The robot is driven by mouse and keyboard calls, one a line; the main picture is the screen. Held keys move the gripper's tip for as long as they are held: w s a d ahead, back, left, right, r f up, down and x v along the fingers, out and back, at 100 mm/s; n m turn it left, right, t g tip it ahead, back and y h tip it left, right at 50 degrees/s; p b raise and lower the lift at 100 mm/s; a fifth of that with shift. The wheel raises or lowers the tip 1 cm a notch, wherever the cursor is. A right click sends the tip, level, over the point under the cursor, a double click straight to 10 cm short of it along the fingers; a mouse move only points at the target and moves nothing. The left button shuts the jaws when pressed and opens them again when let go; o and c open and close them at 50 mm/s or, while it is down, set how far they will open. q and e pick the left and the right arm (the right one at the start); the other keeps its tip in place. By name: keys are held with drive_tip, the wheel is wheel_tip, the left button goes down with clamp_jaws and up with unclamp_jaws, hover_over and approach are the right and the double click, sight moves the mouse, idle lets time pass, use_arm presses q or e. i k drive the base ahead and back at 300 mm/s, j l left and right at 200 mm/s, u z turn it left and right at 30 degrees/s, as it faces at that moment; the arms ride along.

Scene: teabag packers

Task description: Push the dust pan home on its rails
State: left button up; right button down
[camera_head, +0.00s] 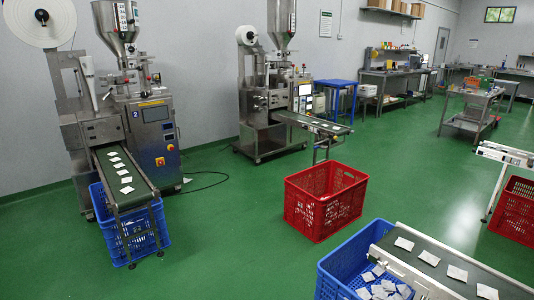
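I cannot make out a dust pan or its rails in the head view. Two steel teabag packing machines are in sight. The nearer one (155,112), marked 2, stands at the left with a short belt (132,192) carrying several teabags down over a blue crate. The farther one (262,105) stands at the back centre, and its belt (300,119) points right. The undersides of both machines are partly hidden or too small to read. Neither of my grippers shows in the view.
A blue crate (100,203) stands under the left belt and a red crate (312,219) on the floor mid-view. Another blue crate (328,282) holds teabags beside a conveyor (405,270) at lower right. A cart (462,124) stands farther right. Green floor (235,235) is clear at centre left.

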sight(323, 145)
drive_tip(key=i, duration=3.35)
drive_tip(key=i+u, duration=0.15)
drive_tip(key=i, duration=0.5)
drive_tip(key=i+l, duration=0.2)
drive_tip(key=i, duration=0.5)
drive_tip(key=i+l+u, duration=0.1)
drive_tip(key=i, duration=0.6)
